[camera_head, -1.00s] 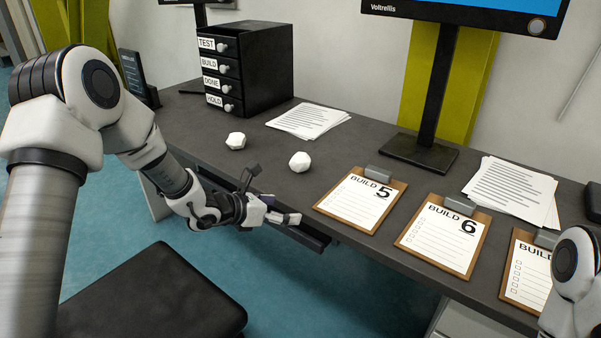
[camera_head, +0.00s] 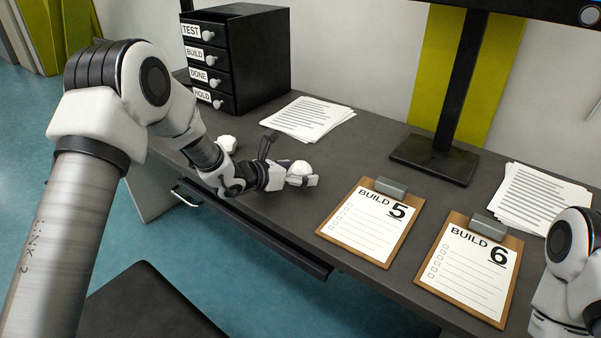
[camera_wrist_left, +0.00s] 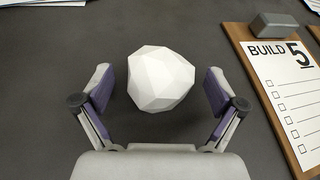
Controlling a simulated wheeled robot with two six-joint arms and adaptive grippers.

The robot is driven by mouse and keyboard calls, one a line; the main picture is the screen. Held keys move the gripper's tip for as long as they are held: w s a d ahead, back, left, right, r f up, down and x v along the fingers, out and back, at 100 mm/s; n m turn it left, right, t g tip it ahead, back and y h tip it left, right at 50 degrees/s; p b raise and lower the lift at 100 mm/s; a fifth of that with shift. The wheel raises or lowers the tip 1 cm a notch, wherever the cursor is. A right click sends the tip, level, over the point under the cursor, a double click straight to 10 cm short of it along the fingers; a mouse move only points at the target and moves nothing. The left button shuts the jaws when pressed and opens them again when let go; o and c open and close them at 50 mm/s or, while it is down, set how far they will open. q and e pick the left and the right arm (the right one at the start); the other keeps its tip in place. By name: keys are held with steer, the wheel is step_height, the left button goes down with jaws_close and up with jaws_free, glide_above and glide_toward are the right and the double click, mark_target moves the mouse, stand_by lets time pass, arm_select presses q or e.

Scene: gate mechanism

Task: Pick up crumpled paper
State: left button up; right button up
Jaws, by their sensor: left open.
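Two white, faceted crumpled paper balls lie on the dark desk. In the head view the nearer paper ball (camera_head: 300,168) is at my left gripper (camera_head: 292,166), partly hidden by its fingers. In the left wrist view the same paper ball (camera_wrist_left: 160,79) sits between the open fingers of my left gripper (camera_wrist_left: 160,92), with gaps on both sides. The other paper ball (camera_head: 227,143) lies farther left, behind my left wrist. My right gripper is out of frame; only part of my right arm shows at the right edge.
A clipboard marked BUILD 5 (camera_head: 350,238) lies right of the gripper, with a BUILD 6 clipboard (camera_head: 450,278) beyond it. Paper stacks (camera_head: 305,115), a black drawer unit (camera_head: 258,62) and a monitor stand (camera_head: 434,160) stand behind. A drawer (camera_head: 250,232) is under the desk edge.

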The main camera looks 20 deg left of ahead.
arm_select(q)
steer(key=shift+w+d+f, duration=0.15)
steer(key=shift+w+d, duration=0.05)
steer(key=shift+w, duration=0.05)
steer(key=c, duration=0.8)
steer(key=shift+c, duration=0.2)
